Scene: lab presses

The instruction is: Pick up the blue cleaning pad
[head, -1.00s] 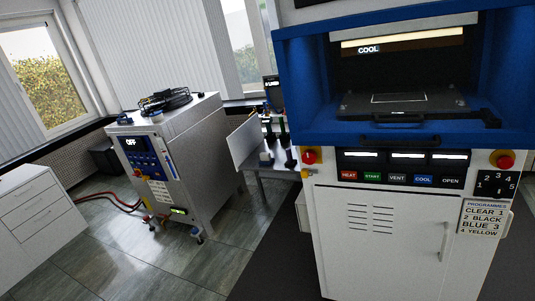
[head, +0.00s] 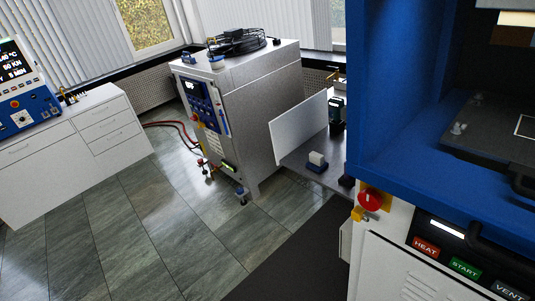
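My gripper is not in view.
The blue press (head: 400,130) fills the right side, with a red knob (head: 370,199) and HEAT and START buttons. A white panel (head: 299,127) stands at the table's edge. The grey machine (head: 265,110) stands at centre. White drawers (head: 75,150) are at left. The tiled floor (head: 140,230) is clear.

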